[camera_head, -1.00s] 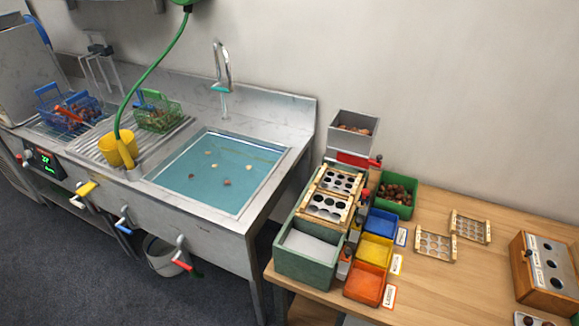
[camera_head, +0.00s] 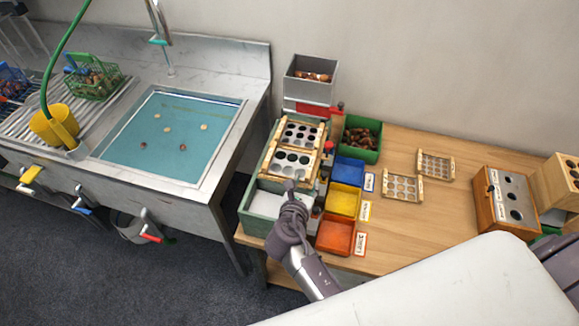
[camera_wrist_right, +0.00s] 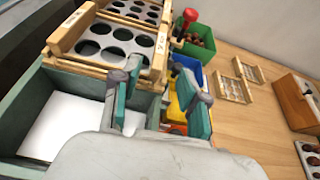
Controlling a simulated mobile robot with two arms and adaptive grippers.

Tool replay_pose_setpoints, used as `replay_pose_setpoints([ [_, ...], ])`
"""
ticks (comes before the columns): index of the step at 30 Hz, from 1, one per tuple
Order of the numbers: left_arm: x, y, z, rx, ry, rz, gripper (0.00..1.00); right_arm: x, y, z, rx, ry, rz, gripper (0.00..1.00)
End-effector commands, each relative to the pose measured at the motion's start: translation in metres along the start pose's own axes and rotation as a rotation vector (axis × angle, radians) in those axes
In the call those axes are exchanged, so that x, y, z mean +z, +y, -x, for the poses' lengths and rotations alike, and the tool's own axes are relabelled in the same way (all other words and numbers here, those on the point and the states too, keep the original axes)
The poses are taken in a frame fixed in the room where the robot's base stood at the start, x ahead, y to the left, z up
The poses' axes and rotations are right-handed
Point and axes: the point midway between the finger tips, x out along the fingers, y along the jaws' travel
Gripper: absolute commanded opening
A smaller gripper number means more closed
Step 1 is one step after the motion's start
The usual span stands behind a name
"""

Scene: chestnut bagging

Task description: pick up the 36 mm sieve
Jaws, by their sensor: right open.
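Two wood-framed sieves sit in the green sorting box. The front sieve (camera_head: 291,161) has larger holes than the rear sieve (camera_head: 301,133). Both also show in the right wrist view, front (camera_wrist_right: 112,46) and rear (camera_wrist_right: 135,10). Two loose sieves lie on the table, one nearer (camera_head: 402,188) and one farther (camera_head: 435,165). I cannot read which is marked 36 mm. My right gripper (camera_head: 291,186) is at the front sieve's near edge. In the right wrist view its fingers (camera_wrist_right: 160,98) are apart, with nothing clearly held between them. My left gripper is out of view.
The green sorting box (camera_head: 252,226) has a white-bottomed front section. Blue (camera_head: 347,172), yellow (camera_head: 343,201) and orange (camera_head: 335,236) bins stand to its right. A grey hopper (camera_head: 311,76) rises behind. The sink (camera_head: 170,135) is left. The tabletop (camera_head: 420,225) has bare space.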

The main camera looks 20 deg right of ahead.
Motion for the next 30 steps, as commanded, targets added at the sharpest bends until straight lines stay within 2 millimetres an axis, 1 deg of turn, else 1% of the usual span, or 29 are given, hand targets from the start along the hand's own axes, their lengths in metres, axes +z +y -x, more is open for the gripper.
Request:
replay_pose_setpoints([
  [1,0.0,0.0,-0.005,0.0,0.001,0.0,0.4,-0.002,0.0,-0.006,0.001,-0.001,0.0,0.44],
  [5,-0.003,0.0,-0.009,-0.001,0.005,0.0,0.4,-0.001,0.0,-0.012,0.001,-0.001,-0.001,0.44],
  [8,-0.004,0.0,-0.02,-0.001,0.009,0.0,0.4,-0.003,0.001,-0.023,0.0,-0.002,-0.001,0.44],
  [12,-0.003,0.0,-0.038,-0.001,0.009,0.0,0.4,-0.004,0.002,-0.043,0.0,-0.002,-0.003,0.44],
  [16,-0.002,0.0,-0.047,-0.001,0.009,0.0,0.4,-0.002,0.002,-0.057,0.001,-0.001,-0.002,0.44],
  [19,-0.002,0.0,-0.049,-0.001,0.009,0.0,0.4,0.0,0.002,-0.061,0.001,0.0,-0.001,0.44],
  [25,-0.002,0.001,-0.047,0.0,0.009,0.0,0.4,0.002,0.002,-0.061,0.001,0.001,0.0,0.44],
  [26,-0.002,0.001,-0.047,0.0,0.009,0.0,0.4,0.002,0.002,-0.061,0.001,0.001,0.0,0.42],
  [30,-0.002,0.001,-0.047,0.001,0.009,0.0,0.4,0.001,0.002,-0.061,0.001,0.001,0.0,0.19],
])
